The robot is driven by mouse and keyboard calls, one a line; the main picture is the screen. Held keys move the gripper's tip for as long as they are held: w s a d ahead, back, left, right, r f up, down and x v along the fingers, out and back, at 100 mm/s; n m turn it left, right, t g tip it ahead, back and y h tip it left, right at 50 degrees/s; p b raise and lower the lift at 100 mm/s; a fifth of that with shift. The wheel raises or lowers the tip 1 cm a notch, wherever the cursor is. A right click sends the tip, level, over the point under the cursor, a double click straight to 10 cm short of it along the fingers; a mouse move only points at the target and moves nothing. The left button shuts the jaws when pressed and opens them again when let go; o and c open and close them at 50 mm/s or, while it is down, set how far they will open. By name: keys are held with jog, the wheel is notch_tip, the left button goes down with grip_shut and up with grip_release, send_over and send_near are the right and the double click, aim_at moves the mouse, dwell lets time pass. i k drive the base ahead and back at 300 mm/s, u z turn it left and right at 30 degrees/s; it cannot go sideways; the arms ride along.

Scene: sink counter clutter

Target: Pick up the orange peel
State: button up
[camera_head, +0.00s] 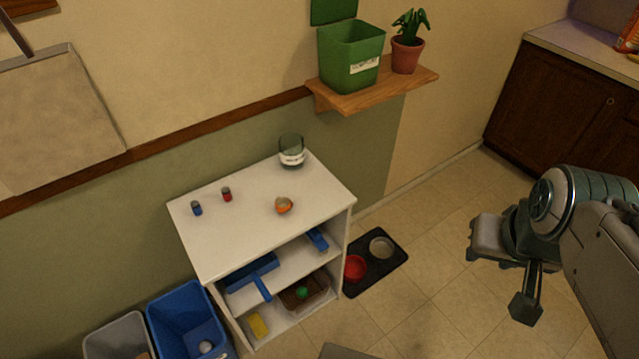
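The orange peel (284,205) is a small curved orange piece with a paler inside. My gripper (497,286) is at the right of the view, over the floor and well apart from the shelf unit. It hangs from my arm with its fingers toward the lower left. Nothing shows between the fingers, and they look spread apart. The peel is not covered by anything.
On the same top stand a glass jar (291,150), a red can (227,194) and a blue can (197,208). A wall shelf (395,88) holds a green bin (350,55) and a potted plant (408,45). A pet-bowl mat (392,258) lies on the floor beside the unit.

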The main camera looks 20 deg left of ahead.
aim_at(282, 205)
jog(key=z, duration=0.1)
jog(key=i, duration=0.65)
jog(key=u, duration=0.7)
jog(key=i, duration=0.65)
jog(key=u, duration=0.7)
